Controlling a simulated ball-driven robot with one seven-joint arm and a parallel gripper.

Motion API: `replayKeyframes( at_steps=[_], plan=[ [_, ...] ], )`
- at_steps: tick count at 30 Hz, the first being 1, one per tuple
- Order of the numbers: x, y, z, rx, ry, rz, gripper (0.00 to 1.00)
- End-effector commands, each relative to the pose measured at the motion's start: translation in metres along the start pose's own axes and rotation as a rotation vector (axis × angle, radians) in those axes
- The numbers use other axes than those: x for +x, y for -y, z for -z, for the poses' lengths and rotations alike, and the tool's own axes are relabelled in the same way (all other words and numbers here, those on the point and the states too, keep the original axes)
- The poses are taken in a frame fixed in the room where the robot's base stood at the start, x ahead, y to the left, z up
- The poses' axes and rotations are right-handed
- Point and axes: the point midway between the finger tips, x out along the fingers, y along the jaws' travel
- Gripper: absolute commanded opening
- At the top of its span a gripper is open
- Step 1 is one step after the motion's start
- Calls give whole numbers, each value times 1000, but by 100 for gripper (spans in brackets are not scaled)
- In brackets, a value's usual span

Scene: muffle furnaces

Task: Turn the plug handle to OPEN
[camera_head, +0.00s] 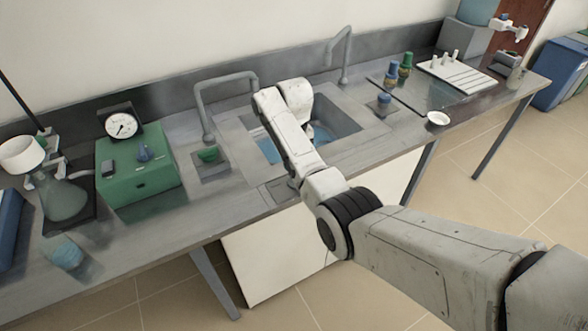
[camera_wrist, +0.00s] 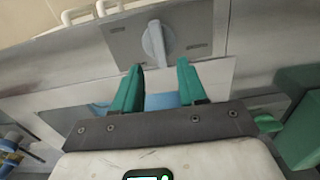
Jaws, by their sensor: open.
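The plug handle (camera_wrist: 154,44) is a grey elongated knob on a dark metal plate (camera_wrist: 125,45) in the wrist view. It points nearly up and down in that picture, tilted slightly. A small dark label sits on each side of it, too small to read. My gripper (camera_wrist: 160,66) has two green fingers, open and empty. Its tips lie just below the handle in the picture, one to each side, with a gap to it. In the head view the plate (camera_head: 279,191) shows in part at the sink's front edge; my arm hides the handle and fingers there.
The sink basin (camera_head: 352,122) holds blue water (camera_head: 335,132). Two grey faucets (camera_head: 206,104) (camera_head: 342,52) stand behind it. A green box with a dial gauge (camera_head: 140,178) stands left. A white dish (camera_head: 438,118) and blue-topped and green bottles (camera_head: 405,64) stand right.

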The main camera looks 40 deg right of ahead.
Motion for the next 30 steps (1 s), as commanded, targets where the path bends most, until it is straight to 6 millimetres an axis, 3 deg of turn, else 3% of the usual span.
replayKeyframes(
  at_steps=[6, 10, 30],
  plan=[
    [-36, 0, 1, -1, -4, 0, 42],
    [-48, 1, 1, -1, -2, 1, 42],
    [-52, 0, 0, -1, 1, 0, 42]
  ],
)
